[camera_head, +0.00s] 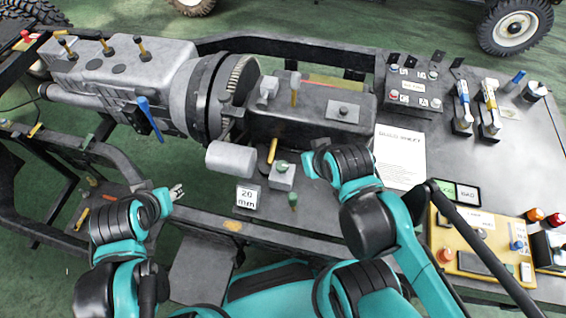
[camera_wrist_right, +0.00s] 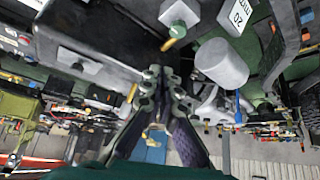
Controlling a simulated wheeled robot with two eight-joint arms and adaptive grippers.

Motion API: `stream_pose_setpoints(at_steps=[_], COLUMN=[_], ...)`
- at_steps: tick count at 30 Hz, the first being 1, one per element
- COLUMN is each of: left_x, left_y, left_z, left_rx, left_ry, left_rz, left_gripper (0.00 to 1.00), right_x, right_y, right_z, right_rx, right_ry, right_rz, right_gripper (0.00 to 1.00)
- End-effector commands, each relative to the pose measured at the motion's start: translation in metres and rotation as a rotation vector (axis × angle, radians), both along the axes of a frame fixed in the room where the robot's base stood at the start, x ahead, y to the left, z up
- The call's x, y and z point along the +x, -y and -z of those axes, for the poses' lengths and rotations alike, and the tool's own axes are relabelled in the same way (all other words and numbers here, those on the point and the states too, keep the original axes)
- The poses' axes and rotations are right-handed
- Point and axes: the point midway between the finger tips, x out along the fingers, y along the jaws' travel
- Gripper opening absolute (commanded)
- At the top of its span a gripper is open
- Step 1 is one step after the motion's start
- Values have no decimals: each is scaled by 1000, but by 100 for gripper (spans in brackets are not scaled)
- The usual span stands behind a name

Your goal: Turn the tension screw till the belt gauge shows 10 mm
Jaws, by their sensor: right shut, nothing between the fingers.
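The belt gauge (camera_head: 247,196) is a small white card reading 20 mm, on the near side of the frame; it also shows upside down in the wrist view (camera_wrist_right: 238,16). Beside it is a grey block (camera_head: 281,180) with a green top (camera_head: 283,166), also in the wrist view (camera_wrist_right: 180,14). Which part is the tension screw is not clear. My right gripper (camera_wrist_right: 166,74) is shut and empty, apart from the grey block; its fingertips are not clear in the head view. My left gripper (camera_head: 177,192) looks open and empty, left of the gauge, off the frame edge.
A grey cylinder (camera_head: 231,159) and a yellow handle (camera_head: 272,150) lie close to the block. The large engine (camera_head: 120,80) and dark gearbox (camera_head: 310,118) stand behind. At right are a paper sheet (camera_head: 400,158) and a yellow tray (camera_head: 450,262).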

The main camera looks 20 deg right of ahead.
Motion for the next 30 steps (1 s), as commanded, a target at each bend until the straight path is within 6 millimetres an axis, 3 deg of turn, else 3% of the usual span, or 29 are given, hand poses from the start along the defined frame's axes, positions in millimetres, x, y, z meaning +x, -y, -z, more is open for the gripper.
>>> stream_pose_setpoints(at_steps=[10, 17, 23, 30], left_x=[0, 0, 0, 0], left_y=[0, 0, 0, 0], left_z=[0, -2, -9, -17], left_rx=[0, 0, 0, 0], left_ry=[0, 0, 0, 0], left_rz=[0, 0, 0, 0], left_gripper=[40, 40, 40, 40], right_x=[0, 9, 42, 81], right_y=[0, -2, -11, -24], right_z=[0, -1, 6, 43], right_rx=[0, -46, -191, -332], right_ry=[0, -43, -187, -372], right_rz=[0, -75, -354, -773], right_gripper=[0, 57, 57, 57])
